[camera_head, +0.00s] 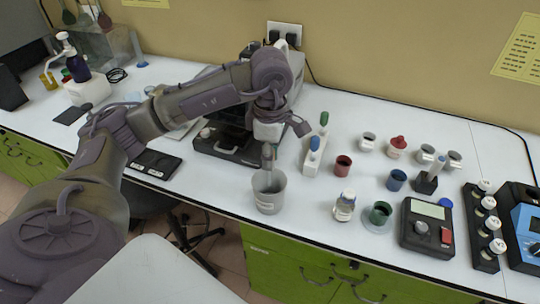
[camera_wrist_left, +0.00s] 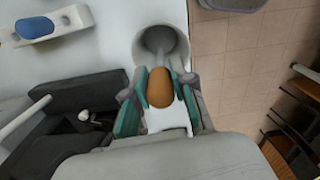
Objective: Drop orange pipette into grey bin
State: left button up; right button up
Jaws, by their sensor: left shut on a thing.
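The grey bin (camera_head: 268,197) is a small open cup near the front edge of the white bench. My left gripper (camera_head: 268,152) points down just above the bin's rim. In the left wrist view, the orange pipette (camera_wrist_left: 160,88) sits between the fingers of my left gripper (camera_wrist_left: 160,105), which is shut on it. The bin (camera_wrist_left: 143,48) shows there just beyond the orange end, with a dark open mouth. In the head view the pipette's orange end is hidden by the gripper. My right gripper is not in view.
A white rack (camera_head: 311,160) with blue and green pipettes stands right of the bin. A red cup (camera_head: 343,166), a blue cup (camera_head: 396,180) and a white bottle (camera_head: 344,206) stand farther right. A dark instrument (camera_head: 225,150) is behind the bin, to its left. The bench edge is close in front.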

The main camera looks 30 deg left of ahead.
pick_arm(q)
jog(key=o, duration=1.2)
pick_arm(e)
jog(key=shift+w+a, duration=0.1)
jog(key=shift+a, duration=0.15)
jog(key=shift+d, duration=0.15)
pick_arm(q)
jog(key=shift+r, duration=0.15)
jog(key=shift+r+p, duration=1.5)
jog(key=shift+r, duration=0.85)
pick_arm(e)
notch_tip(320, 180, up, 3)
